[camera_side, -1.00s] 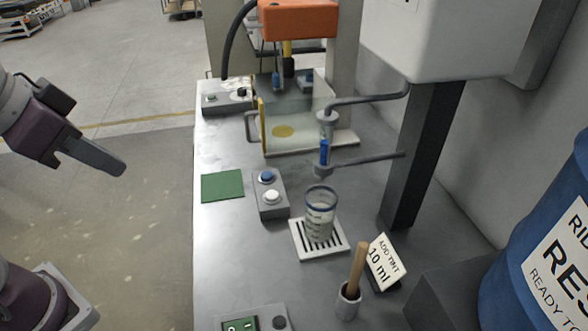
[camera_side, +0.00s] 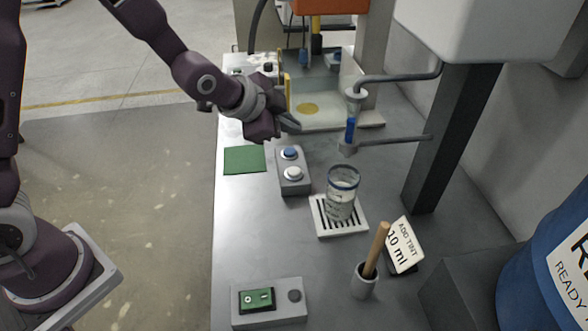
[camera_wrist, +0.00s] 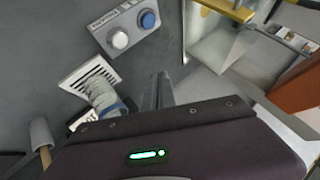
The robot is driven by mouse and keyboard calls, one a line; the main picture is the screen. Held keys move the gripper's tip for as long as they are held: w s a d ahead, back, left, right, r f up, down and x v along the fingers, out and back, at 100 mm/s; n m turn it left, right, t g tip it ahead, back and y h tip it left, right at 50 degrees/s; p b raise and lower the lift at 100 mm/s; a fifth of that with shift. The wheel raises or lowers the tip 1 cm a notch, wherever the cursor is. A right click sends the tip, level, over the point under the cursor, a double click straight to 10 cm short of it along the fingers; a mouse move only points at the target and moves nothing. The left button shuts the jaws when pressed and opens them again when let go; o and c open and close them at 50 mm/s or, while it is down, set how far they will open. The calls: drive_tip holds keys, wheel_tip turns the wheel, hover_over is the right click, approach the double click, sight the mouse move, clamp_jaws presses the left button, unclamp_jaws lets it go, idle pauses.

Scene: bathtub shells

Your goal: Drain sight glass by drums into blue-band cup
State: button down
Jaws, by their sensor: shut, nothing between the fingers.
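The sight glass (camera_side: 350,130) is a narrow clear tube holding blue liquid, held between two grey pipe arms on the dark column. The blue-band cup (camera_side: 342,194) is clear with a blue ring near its rim and stands upright on a white slotted drain plate (camera_side: 324,228) below the sight glass. It also shows in the wrist view (camera_wrist: 104,98). A grey button box (camera_side: 291,172) with a blue button (camera_side: 289,153) and a white button (camera_side: 293,173) is left of the cup. My gripper (camera_side: 295,124) is shut and empty, above and behind the box, touching nothing visible.
A blue drum (camera_side: 560,235) stands at the right. A holder with a wooden stick (camera_side: 377,250) and an "ADD TINT 10 ml" sign (camera_side: 403,245) are in front. A green-switch box (camera_side: 268,300) sits at the front edge. A glass-walled station (camera_side: 330,100) is behind. A green mat (camera_side: 244,160) lies flat.

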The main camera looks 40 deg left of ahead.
sight(291, 172)
drive_tip(key=shift+f, duration=0.15)
drive_tip(key=shift+f, duration=4.25)
drive_tip(key=shift+f, duration=0.4)
drive_tip(key=shift+f, duration=0.45)
drive_tip(key=shift+r, duration=0.15)
idle(0.9)
drive_tip(key=shift+r, duration=0.7)
drive_tip(key=shift+r, duration=2.5)
